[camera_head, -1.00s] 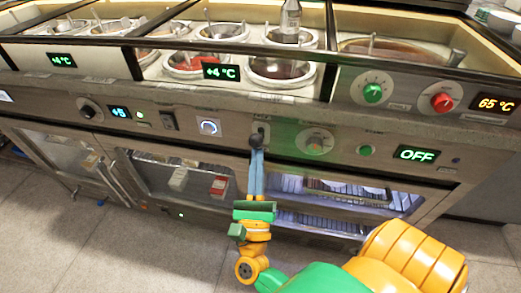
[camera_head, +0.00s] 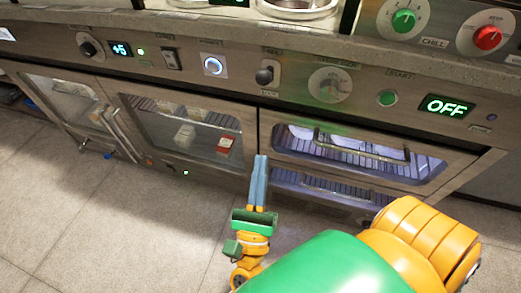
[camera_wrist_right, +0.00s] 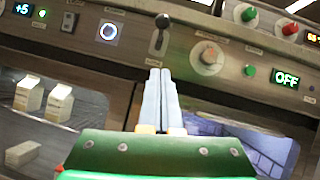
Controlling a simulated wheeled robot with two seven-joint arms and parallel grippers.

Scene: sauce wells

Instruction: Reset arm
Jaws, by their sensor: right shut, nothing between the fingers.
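My right gripper (camera_head: 260,163) is in front of the steel counter's lower doors, with its blue-grey fingers together and nothing between them. In the right wrist view its closed fingers (camera_wrist_right: 160,72) point at the control panel (camera_wrist_right: 125,50), just below a black lever switch (camera_wrist_right: 160,22). In the head view the fingertips are below that lever (camera_head: 266,74) and appear apart from the panel. My left gripper is not in view.
The panel carries a lit round button (camera_head: 213,66), a large knob (camera_head: 330,84), a green button (camera_head: 387,98) and an OFF display (camera_head: 447,106). Door handles (camera_head: 360,146) stick out below. Cartons (camera_wrist_right: 59,103) stand behind the left glass door. The floor (camera_head: 120,220) in front is clear.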

